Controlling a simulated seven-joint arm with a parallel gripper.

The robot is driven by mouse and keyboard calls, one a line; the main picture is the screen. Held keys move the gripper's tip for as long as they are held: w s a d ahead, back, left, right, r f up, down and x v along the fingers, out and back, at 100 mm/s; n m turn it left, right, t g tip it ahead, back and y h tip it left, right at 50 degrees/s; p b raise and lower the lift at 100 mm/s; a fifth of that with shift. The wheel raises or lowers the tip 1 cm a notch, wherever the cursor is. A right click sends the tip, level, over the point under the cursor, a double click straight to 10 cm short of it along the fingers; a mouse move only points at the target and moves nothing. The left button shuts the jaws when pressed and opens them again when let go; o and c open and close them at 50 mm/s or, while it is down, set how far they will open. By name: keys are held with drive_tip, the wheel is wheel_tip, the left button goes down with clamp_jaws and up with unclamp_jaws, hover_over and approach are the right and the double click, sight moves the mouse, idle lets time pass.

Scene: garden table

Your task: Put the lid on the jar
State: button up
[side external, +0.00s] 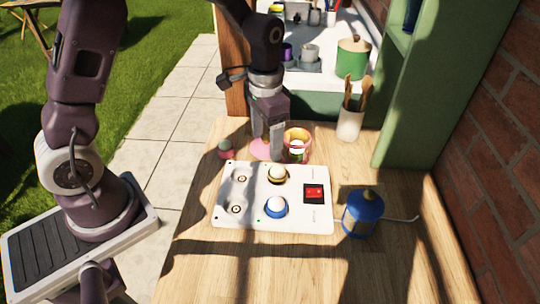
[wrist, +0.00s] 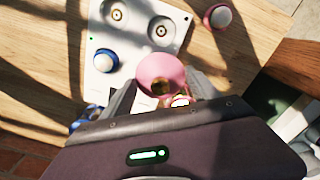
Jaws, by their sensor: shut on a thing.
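A pink round piece (side external: 262,150), which looks like the lid, is between the fingers of my gripper (side external: 270,147), just behind the white panel. In the wrist view the pink piece (wrist: 161,70) shows its broad face, with a dark golden part near its middle. My gripper (wrist: 160,90) is shut on it. A see-through pink-orange glass (side external: 297,146), which looks like the jar, stands close to the right of the gripper in the side view, with something bright inside. In the wrist view it is mostly hidden behind the gripper. I cannot tell whether lid and jar touch.
A white panel (side external: 230,212) in front carries a yellow-ringed and a blue-ringed (side external: 276,207) dome, empty sockets and a red switch (side external: 314,193). A pink-based ball (side external: 226,148) is left, a blue canister (side external: 362,214) right, a utensil cup (side external: 350,122) behind. The table's front is clear.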

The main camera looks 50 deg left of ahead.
drive_tip(key=a+n, duration=0.1)
drive_tip(key=a, duration=0.1)
drive_tip(key=a+n, duration=0.1)
drive_tip(key=shift+s+a+n, duration=0.3)
drive_tip(key=shift+a, duration=0.1)
drive_tip(key=shift+d, duration=0.15)
drive_tip(key=d+m, duration=0.4)
drive_tip(key=d, duration=1.2)
drive_tip(key=m, duration=0.5)
hover_over(321, 292)
wheel_tip(321, 292, down, 9)
drive_tip(key=shift+r, duration=0.1)
drive_tip(key=shift+f, duration=0.3)
